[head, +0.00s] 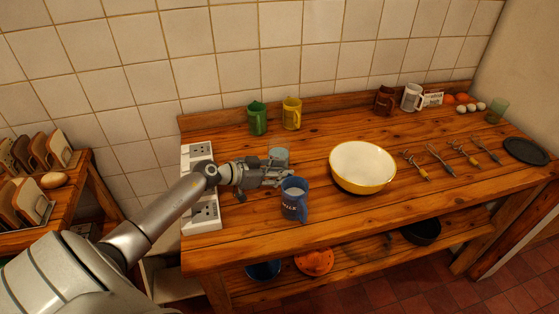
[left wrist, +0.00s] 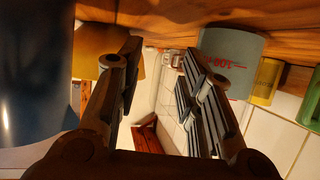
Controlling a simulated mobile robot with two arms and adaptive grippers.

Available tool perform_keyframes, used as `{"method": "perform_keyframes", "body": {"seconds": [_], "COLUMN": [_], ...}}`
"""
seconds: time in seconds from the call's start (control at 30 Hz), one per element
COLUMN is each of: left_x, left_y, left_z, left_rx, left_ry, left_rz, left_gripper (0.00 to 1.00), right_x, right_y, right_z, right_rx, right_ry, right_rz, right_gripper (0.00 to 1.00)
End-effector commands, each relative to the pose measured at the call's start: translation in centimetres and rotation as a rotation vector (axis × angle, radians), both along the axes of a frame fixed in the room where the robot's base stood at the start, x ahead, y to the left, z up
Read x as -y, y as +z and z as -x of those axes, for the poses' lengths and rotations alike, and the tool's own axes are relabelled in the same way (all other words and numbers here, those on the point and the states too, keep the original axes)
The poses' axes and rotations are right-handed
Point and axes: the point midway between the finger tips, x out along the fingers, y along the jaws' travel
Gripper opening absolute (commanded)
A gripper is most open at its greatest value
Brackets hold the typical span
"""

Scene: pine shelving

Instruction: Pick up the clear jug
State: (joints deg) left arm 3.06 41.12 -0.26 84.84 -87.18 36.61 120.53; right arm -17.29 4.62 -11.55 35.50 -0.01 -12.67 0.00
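The clear jug (head: 279,154) stands on the wooden worktop just behind my left gripper and looks pale grey-blue. In the left wrist view it shows at upper right as a pale see-through jug (left wrist: 232,62) with red markings, beside the right-hand finger and not between the fingers. My left gripper (head: 276,178) is open and low over the worktop, between the clear jug and a blue jug (head: 294,199). In the left wrist view the fingers (left wrist: 160,75) stand apart with nothing between them. My right gripper is out of view.
The yellow bowl (head: 363,167) stands to the right of my gripper, whisks and utensils beyond it. A green jug (head: 257,118) and a yellow jug (head: 291,113) stand behind near the backboard. White sockets (head: 202,187) line the left edge. Worktop in front of the bowl is clear.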

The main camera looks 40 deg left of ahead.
Motion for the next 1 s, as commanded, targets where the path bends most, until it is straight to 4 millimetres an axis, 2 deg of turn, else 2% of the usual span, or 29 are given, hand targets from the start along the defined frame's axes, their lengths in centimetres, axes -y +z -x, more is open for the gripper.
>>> {"method": "perform_keyframes", "body": {"seconds": [0.07, 0.3, 0.33, 0.83, 1.0], "left_x": [0.0, 0.0, 0.0, -0.1, -0.1], "left_y": [0.0, 0.0, 0.0, 0.2, 1.1], "left_z": [0.0, 0.0, 0.0, 0.0, 0.0], "left_rx": [0.000, 0.000, 0.000, 0.003, 0.005], "left_ry": [0.000, 0.000, 0.000, 0.001, 0.000], "left_rz": [0.000, 0.000, 0.000, -0.001, -0.003], "left_gripper": [0.32, 0.01, 0.00, 0.00, 0.00], "right_x": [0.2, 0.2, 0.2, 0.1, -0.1], "right_y": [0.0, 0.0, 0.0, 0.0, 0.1], "right_z": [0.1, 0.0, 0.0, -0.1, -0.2], "right_rx": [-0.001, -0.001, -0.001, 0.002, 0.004], "right_ry": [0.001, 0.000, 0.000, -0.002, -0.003], "right_rz": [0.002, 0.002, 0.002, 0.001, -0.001], "right_gripper": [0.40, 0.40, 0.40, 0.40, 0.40]}}
